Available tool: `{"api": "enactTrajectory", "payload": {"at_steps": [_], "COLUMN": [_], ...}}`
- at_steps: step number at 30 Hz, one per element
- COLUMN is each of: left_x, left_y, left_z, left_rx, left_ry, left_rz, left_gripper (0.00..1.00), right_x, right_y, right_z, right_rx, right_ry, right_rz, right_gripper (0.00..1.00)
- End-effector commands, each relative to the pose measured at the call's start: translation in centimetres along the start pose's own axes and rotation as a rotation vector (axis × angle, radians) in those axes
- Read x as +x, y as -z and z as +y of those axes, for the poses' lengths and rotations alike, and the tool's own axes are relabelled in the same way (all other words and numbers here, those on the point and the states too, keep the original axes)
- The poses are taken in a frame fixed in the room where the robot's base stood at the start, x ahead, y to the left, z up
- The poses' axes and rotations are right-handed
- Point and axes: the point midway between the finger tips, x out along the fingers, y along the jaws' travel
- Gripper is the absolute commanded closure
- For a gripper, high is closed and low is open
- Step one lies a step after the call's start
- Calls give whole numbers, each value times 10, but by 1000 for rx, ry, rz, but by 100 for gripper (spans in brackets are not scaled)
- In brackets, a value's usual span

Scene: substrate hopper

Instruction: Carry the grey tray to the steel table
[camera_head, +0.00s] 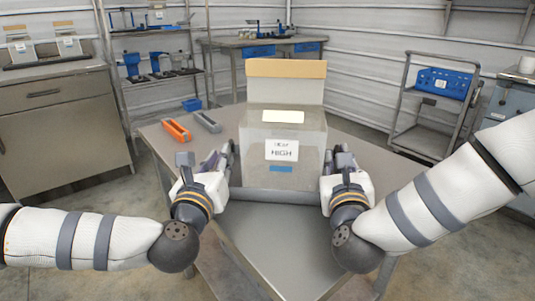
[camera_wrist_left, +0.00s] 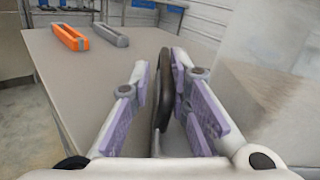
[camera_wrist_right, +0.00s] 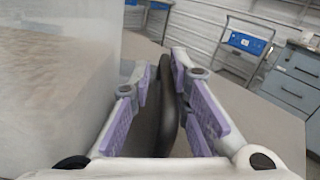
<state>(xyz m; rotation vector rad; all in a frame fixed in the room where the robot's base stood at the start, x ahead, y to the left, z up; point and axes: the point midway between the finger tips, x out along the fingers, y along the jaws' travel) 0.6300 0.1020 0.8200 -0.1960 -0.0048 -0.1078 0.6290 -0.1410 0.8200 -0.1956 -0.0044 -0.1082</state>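The grey tray (camera_head: 278,195) shows mainly as a low rounded front wall on the near table. A big translucent box with a "HIGH" label (camera_head: 282,151) and sandy contents stands at it, hiding most of the tray. The handles' joins to the tray are hidden. A metal table with blue drawers (camera_head: 262,40) stands at the back.
An orange holder (camera_head: 176,131) and a grey holder (camera_head: 207,122) lie left on the near table (camera_head: 285,245). A cabinet (camera_head: 65,115) and shelf rack stand left. A cart with a blue crate (camera_head: 442,83) stands right. Bare floor shows on both sides.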

Motion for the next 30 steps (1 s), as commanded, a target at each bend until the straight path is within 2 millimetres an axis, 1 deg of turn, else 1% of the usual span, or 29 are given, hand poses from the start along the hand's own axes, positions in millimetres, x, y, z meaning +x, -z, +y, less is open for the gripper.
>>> {"api": "enactTrajectory", "payload": {"at_steps": [1,10,14,17,20,24,27,29,30], "left_x": [0,0,0,0,0,-1,-2,-3,-4], "left_y": [-3,-6,-15,-31,-54,-91,-116,-126,-135], "left_z": [-1,-2,-4,-8,-12,-20,-24,-27,-28], "left_rx": [0,0,1,2,4,8,11,12,13], "left_ry": [2,5,6,9,13,19,24,25,27], "left_rz": [-4,-7,-15,-28,-47,-80,-102,-112,-120], "left_gripper": [71,71,71,71,71,71,71,71,71], "right_x": [0,1,1,1,1,0,-2,-2,-3], "right_y": [-2,-6,-15,-31,-54,-92,-116,-126,-135], "right_z": [-1,-2,-4,-7,-11,-19,-24,-26,-28], "right_rx": [0,1,2,3,6,9,11,12,13], "right_ry": [2,4,5,8,12,18,22,25,26], "right_rz": [-3,-7,-15,-29,-48,-81,-103,-112,-121], "right_gripper": [72,72,72,72,72,72,72,72,72]}}
